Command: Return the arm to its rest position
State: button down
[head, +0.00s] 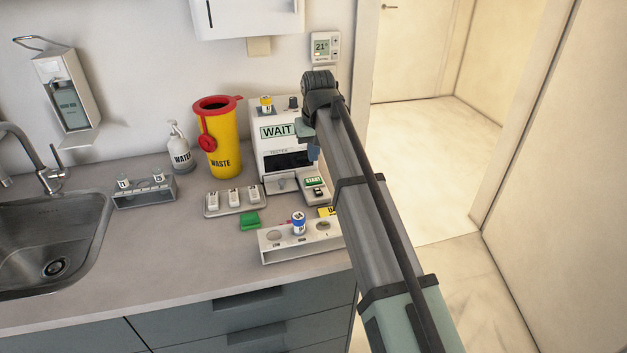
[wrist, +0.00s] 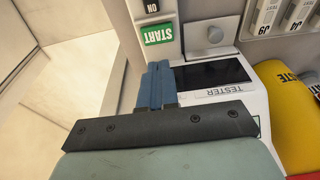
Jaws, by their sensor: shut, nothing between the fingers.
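My gripper (head: 314,152) is at the right end of the counter, in front of the right side of the white tester (head: 263,158). My arm reaches up from the lower right. In the wrist view the two blue fingers of my gripper (wrist: 157,68) are together with nothing between them. Their tips are near the green START label (wrist: 157,34) and the dark window of the tester (wrist: 212,73). The tester shows a WAIT sign. My arm and gripper hide part of the tester's right side.
A white rack (head: 290,252) holds a blue-capped vial (head: 299,223). A green block (head: 250,221), a grey tray (head: 212,210), a yellow waste bin (head: 225,150), a water bottle (head: 179,150) and a two-vial rack (head: 145,197) stand leftward. The sink (head: 85,215) is far left.

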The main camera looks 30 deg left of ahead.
dwell(0.5)
jog(key=w+d+f+m+h, duration=0.1)
jog(key=w+d+f+m, duration=0.1)
jog(key=d+f, duration=1.1)
jog(key=w+d+f+m, duration=0.25)
jog(key=d+f, duration=0.75)
jog(key=d, duration=0.5)
jog(key=s+d+f+m+g, duration=0.1)
jog(key=s+d+f+m, duration=0.1)
jog(key=s+d+f, duration=0.55)
jog(key=s+d+f+m, duration=0.15)
jog(key=d+f, duration=0.35)
jog(key=d, duration=0.6)
jog(key=s+d+f+m+g, duration=0.1)
jog(key=s+d+f, duration=0.45)
jog(key=d, duration=0.45)
jog(key=s+f+g, duration=0.3)
jog(key=s+f, duration=0.7)
jog(key=s, duration=0.4)
jog(key=s+f+g, duration=0.3)
jog(key=s+f, duration=0.7)
jog(key=s, duration=0.5)
jog(key=shift+a+f+h, duration=0.15)
jog(key=shift+f+h, duration=0.15)
jog(key=shift+f, duration=0.1)
